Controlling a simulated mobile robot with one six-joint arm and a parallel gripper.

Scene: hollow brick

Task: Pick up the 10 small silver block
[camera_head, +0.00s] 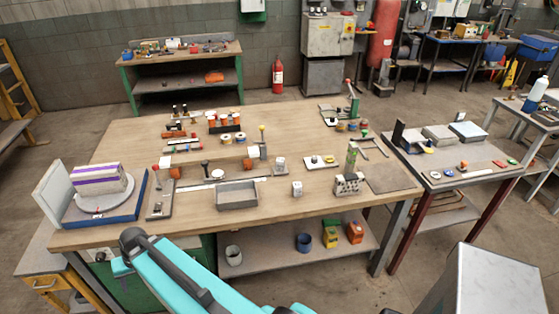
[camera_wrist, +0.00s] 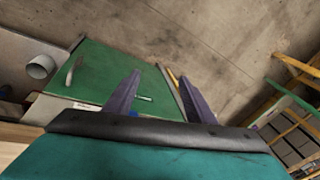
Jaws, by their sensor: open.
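Two small silver-grey blocks stand on the wooden workbench (camera_head: 330,203) in the head view. One block (camera_head: 297,188) is near the front edge, right of the grey tray (camera_head: 237,195). The other block (camera_head: 280,165) is a little behind it. No number can be read on either, so I cannot tell which is the 10. My gripper (camera_wrist: 158,88) is open and empty in the wrist view, its two dark fingers apart. It faces the green cabinet (camera_wrist: 95,75) and concrete floor, away from the blocks. My teal arm shows in front of the bench in the head view.
A holed metal block (camera_head: 347,184) stands right of the front silver block. A turntable with a purple-striped block (camera_head: 100,180) fills the bench's left end. Fixtures and several orange-topped parts crowd the middle. A side table (camera_head: 450,178) stands at right. The bench's front strip is mostly clear.

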